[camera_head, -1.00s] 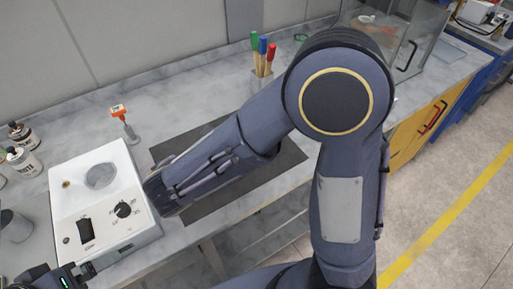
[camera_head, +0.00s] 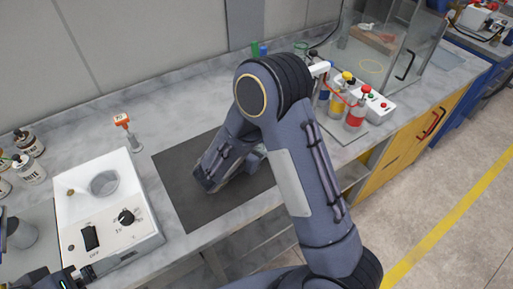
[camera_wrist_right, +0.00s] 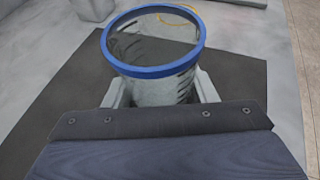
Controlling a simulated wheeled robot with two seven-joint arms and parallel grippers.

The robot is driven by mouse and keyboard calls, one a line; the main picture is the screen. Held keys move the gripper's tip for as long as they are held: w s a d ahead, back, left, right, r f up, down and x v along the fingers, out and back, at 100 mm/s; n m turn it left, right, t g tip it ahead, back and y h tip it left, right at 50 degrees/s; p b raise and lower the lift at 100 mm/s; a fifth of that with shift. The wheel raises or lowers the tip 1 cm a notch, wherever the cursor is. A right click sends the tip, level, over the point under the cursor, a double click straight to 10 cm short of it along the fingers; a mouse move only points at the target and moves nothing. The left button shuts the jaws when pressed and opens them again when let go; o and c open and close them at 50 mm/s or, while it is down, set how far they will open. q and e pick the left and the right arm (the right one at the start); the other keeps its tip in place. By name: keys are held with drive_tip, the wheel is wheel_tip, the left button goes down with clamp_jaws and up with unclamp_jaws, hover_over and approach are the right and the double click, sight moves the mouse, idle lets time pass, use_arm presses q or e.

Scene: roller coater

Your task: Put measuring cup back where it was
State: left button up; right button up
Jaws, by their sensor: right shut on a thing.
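The measuring cup (camera_wrist_right: 155,85) is a clear, ribbed cup with a blue rim, seen in the right wrist view. My right gripper (camera_wrist_right: 160,92) is shut on it, with a pale finger on each side. The cup is over or close to the dark mat; I cannot tell whether it touches. In the head view my right forearm hides the cup and most of the gripper. My left gripper (camera_head: 80,276) shows only in part at the bottom left, beside the white machine, and its jaws are unclear.
The dark mat (camera_head: 180,190) lies on the grey bench. A white machine (camera_head: 118,240) with a round opening stands left of it, with an orange-topped tool (camera_head: 124,124) behind. Several jars (camera_head: 30,168) are at far left. Bottles (camera_head: 357,108) and a glass case (camera_head: 410,40) stand right.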

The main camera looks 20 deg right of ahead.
drive_tip(key=shift+f, duration=0.65)
drive_tip(key=shift+f+b, duration=0.2)
drive_tip(key=shift+b, duration=0.1)
drive_tip(key=o, duration=1.1)
drive_tip(key=shift+r, duration=0.1)
